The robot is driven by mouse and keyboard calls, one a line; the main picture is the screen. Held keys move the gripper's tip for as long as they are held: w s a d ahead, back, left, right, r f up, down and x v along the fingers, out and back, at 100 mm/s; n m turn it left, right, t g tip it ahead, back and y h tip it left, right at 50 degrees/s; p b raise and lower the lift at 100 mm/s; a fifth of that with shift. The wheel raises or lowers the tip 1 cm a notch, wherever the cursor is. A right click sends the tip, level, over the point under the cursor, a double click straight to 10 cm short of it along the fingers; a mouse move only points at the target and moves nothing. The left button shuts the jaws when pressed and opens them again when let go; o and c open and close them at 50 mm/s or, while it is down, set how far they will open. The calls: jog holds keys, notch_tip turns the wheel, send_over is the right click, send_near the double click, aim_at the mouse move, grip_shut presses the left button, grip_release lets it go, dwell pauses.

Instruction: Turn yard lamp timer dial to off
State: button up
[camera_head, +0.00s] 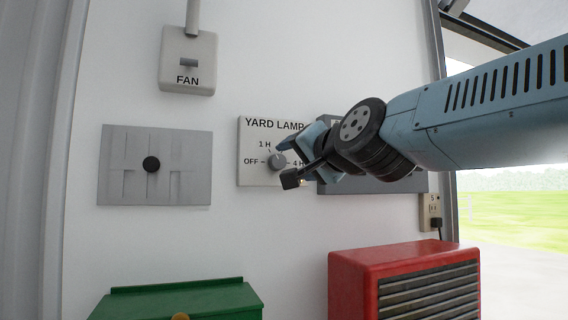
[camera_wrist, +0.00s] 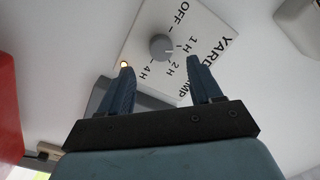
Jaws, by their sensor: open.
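The yard lamp timer is a white plate (camera_head: 248,178) on the wall, marked OFF at left, 1 H at upper left and 4 H at right. Its round grey dial (camera_head: 277,161) sits in the middle; its exact setting is hard to read. In the wrist view the plate (camera_wrist: 150,22) appears turned, with the dial (camera_wrist: 161,46) beyond my fingertips and a lit amber lamp (camera_wrist: 124,64) by the left finger. My gripper (camera_head: 288,162) is open and empty in front of the dial, hiding part of the plate's right side. In the wrist view my gripper (camera_wrist: 158,67) shows its fingers apart, not around the dial.
A fan switch box (camera_head: 188,62) is at upper left, a grey panel with a black knob (camera_head: 151,164) at left. A grey panel (camera_head: 400,184) is behind my arm. A green box (camera_head: 180,300) and red slatted unit (camera_head: 400,262) stand below. An outlet (camera_head: 431,211) is at right.

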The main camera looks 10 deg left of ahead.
aim_at(280, 163)
jog(key=shift+x, duration=3.45)
jog(key=c, duration=1)
